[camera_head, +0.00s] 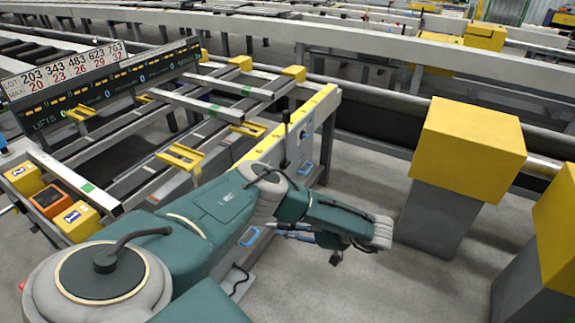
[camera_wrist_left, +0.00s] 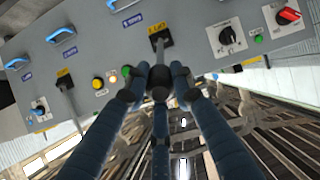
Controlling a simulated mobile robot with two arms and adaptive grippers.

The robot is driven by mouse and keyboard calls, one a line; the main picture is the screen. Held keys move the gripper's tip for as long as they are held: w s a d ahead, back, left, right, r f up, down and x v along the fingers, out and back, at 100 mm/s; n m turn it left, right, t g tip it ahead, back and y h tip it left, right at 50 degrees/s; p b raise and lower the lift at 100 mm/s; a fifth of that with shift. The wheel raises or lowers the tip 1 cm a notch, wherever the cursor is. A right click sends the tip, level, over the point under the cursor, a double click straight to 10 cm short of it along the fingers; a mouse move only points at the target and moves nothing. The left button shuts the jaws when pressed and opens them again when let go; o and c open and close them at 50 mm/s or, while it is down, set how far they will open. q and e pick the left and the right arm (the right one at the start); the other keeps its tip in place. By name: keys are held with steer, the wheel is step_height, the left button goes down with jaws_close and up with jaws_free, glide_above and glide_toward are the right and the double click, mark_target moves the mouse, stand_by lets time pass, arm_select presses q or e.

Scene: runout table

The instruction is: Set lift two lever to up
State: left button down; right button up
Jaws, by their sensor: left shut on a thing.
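In the left wrist view, a grey control panel (camera_wrist_left: 195,50) carries a lever (camera_wrist_left: 159,46) with a dark base and a small yellow label above it. My left gripper's blue fingers (camera_wrist_left: 158,82) close together at the free end of this lever, shut on it. A second similar lever (camera_wrist_left: 66,84) stands to the left, clear of the fingers. The labels are too small to read, so I cannot tell the lift number. In the head view my left gripper (camera_head: 280,230) reaches back left to the panel side, its tips partly hidden by my arm. My right gripper is out of view.
The panel also holds a red rotary switch (camera_wrist_left: 289,16), a black knob (camera_wrist_left: 227,35), a yellow button (camera_wrist_left: 97,83) and blue handles (camera_wrist_left: 61,36). In the head view, yellow-topped grey posts (camera_head: 470,145) stand to the right. Open floor lies between them and my arm.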

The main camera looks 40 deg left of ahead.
arm_select(q)
steer(key=c, duration=1.5)
jaws_free()
steer(key=shift+d, duration=0.1)
steer(key=shift+o, duration=0.2)
steer(key=v, duration=1.2)
steer(key=shift+w+f, duration=0.1)
